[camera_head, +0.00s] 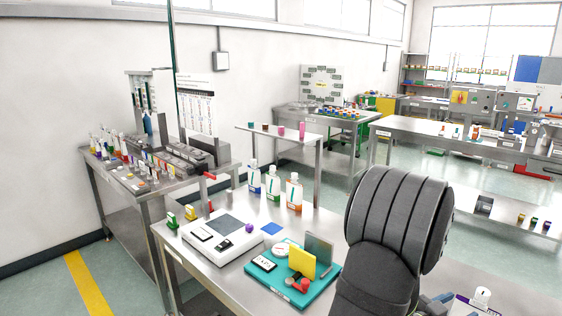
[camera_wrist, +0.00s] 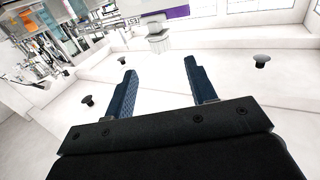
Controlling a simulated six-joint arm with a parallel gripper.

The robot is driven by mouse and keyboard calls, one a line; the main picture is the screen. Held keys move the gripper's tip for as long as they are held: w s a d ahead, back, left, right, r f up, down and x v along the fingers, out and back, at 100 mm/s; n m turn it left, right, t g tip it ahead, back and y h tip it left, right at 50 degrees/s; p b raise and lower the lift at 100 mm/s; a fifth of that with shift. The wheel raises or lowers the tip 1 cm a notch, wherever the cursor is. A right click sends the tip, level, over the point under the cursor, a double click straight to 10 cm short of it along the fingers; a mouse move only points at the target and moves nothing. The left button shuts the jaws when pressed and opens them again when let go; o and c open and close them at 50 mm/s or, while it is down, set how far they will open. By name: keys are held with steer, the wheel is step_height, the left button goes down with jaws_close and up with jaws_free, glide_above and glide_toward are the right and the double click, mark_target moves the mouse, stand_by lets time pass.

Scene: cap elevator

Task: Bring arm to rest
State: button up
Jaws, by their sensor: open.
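My gripper (camera_wrist: 161,92) shows in the wrist view with its two dark blue fingers spread apart. It is open, with nothing between the fingers. Pale, bright surfaces lie beyond it, and a light grey object (camera_wrist: 158,40) with a white top stands past the fingertips. In the head view, my dark ribbed arm rises at the right front, and my gripper cannot be made out clearly there.
A steel table (camera_head: 190,255) in front holds a white device (camera_head: 222,238), a teal tray (camera_head: 262,275) with small items, and several bottles (camera_head: 272,184). A crowded bench (camera_head: 150,195) stands at the left. Open floor (camera_head: 335,170) lies behind the front table.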

mark_target(479, 296)
steer(key=x, duration=0.7)
steer(key=shift+w+d, duration=0.1)
steer(key=shift+d, duration=0.25)
steer(key=v, duration=0.8)
steer(key=shift+a, duration=0.15)
stand_by(0.4)
